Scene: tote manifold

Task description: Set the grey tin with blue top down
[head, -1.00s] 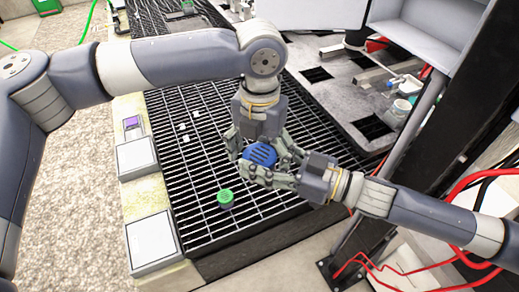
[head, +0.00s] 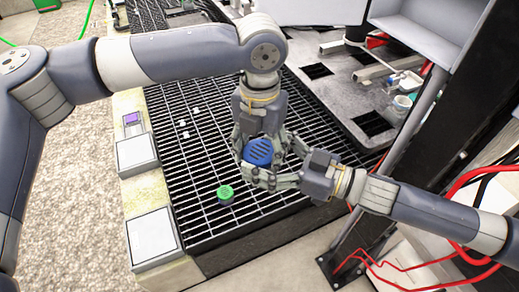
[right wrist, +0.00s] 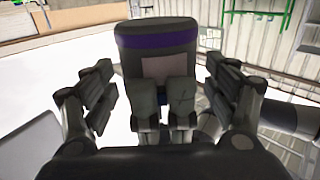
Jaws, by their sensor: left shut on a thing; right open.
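The grey tin with blue top (head: 259,151) is held over the dark grating, its ridged blue top facing the head camera. My left gripper (head: 261,139) comes from above in the picture and is shut on the tin. My right gripper (head: 276,176) comes from the right and is open, its fingers close around the tin's near side. In the right wrist view the grey tin body (right wrist: 158,52) with its blue-purple band stands between the spread right fingers. The tin's underside is hidden in the head view.
A green-topped tin (head: 225,193) stands on the grating (head: 205,160), just left of and below the held tin. White boxes (head: 152,238) line the left edge. A metal plate with square holes (head: 345,90) lies at the back right. Red cables (head: 460,256) hang at the right.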

